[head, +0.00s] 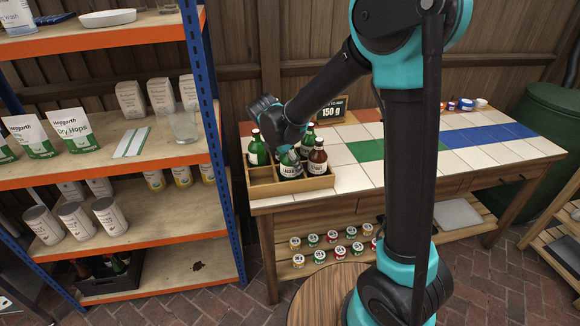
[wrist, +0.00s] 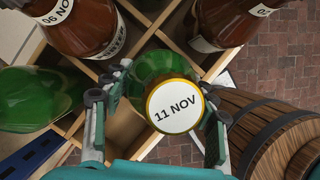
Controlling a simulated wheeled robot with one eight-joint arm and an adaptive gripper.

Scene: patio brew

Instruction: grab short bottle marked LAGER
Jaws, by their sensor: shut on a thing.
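A green bottle (wrist: 150,68) with a round top label reading "11 NOV" is between the two fingers of my gripper (wrist: 168,98) in the wrist view. The fingers are shut on its sides. In the head view, my gripper (head: 291,152) reaches down over the wooden crate (head: 292,190), and the green bottle (head: 290,169) shows below it at the crate's front. Its white front label is too small to read surely. I cannot tell whether its base rests on the crate floor.
A brown bottle (head: 318,158) stands right of the held one; another green bottle (head: 257,150) stands left. The crate's dividers (wrist: 150,22) are close around. A barrel (wrist: 275,125) shows below right in the wrist view. The orange-edged shelf (head: 120,165) stands left; the tiled tabletop (head: 440,160) is mostly clear.

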